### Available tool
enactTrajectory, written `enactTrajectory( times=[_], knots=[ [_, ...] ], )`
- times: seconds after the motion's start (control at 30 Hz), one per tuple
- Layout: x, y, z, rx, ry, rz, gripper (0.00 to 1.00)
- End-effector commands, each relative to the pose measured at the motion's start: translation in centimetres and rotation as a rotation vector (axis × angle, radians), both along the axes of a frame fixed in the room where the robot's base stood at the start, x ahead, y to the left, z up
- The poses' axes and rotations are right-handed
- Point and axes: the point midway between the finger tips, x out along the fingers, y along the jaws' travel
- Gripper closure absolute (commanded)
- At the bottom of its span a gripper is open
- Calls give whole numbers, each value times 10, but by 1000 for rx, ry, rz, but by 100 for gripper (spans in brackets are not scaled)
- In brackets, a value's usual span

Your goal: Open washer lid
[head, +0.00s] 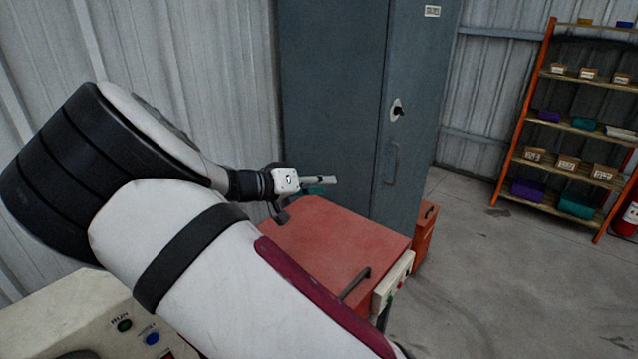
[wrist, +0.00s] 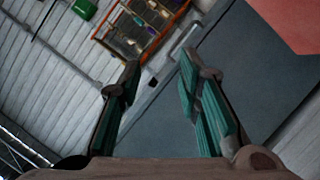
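The washer appears to be the box with a flat red lid (head: 335,245) in the middle of the head view, and the lid lies flat and closed. A dark bar handle (head: 355,283) stands near its front edge, beside a pale panel (head: 392,282) with small buttons. My gripper (head: 322,181) is above the far left part of the lid, well away from the handle. In the wrist view my gripper (wrist: 157,62) has its two teal-padded fingers apart with nothing between them. A red surface (wrist: 290,20) at the upper right there may be the lid. My arm hides the washer's near left side.
A tall grey cabinet (head: 330,90) stands right behind the washer. A smaller red box (head: 425,232) is beside it. A control panel (head: 90,315) with buttons is at lower left. An orange-framed shelf (head: 540,75) stands at right. The floor (head: 480,280) at right is clear.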

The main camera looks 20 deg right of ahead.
Motion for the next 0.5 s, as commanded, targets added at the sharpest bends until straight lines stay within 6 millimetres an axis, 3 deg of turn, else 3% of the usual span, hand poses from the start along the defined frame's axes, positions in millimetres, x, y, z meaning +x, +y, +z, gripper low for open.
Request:
enactTrajectory(
  times=[0.17,0.3,0.5],
  knots=[
    [0,0,0,0,0,0,71],
    [0,0,0,0,0,0,100],
    [0,0,0,0,0,0,100]
  ],
)
